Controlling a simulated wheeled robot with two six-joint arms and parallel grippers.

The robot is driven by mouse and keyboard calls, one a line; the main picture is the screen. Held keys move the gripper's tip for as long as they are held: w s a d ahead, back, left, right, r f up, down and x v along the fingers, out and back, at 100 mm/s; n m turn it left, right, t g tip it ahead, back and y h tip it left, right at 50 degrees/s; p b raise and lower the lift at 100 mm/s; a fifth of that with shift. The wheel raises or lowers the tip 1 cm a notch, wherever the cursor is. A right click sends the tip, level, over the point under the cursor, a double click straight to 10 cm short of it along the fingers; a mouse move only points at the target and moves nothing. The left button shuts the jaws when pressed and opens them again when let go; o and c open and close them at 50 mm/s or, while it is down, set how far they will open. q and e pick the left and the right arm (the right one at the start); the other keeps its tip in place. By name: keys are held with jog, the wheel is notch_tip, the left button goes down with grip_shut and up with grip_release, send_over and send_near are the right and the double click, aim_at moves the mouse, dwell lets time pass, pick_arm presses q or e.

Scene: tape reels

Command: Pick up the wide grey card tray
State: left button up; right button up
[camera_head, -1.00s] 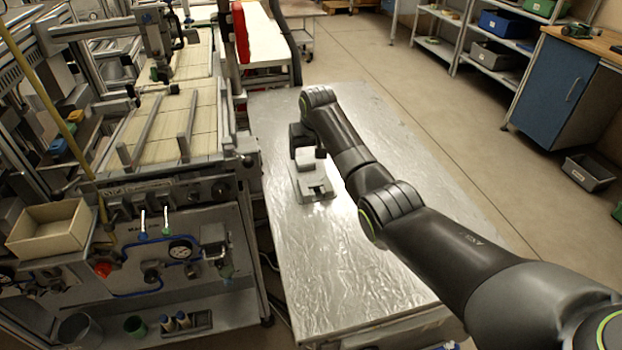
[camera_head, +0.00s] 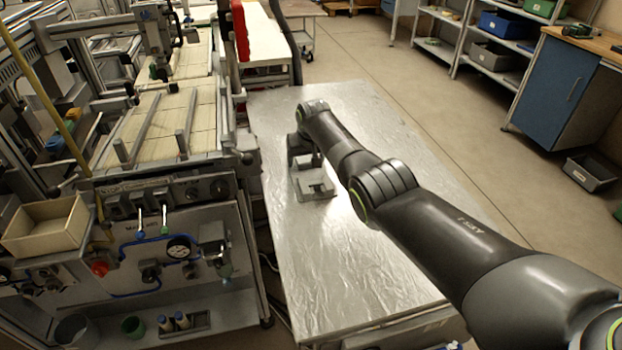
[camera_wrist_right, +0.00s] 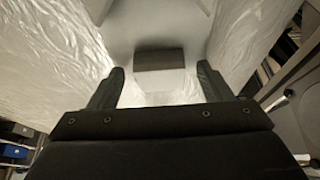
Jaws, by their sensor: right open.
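A light grey piece, which looks like the grey card tray (camera_head: 316,188), lies on the metal-topped table (camera_head: 350,260), near its left edge. It has a flat base and a raised part, and my right arm partly hides it. My right gripper (camera_head: 306,163) is at its far side, close above it. In the right wrist view the two fingers (camera_wrist_right: 161,70) stand apart, with a grey raised block (camera_wrist_right: 160,60) showing between them. I cannot tell whether the fingers touch it. My left gripper is not in view.
A machine bench with a gauge (camera_head: 180,247) and an open beige box (camera_head: 47,228) stands left of the table. A blue cabinet (camera_head: 560,92) and shelves are at the right, beyond open floor. The near part of the table is clear.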

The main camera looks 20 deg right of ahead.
jog(key=shift+c, duration=0.3)
jog(key=c, duration=1.1)
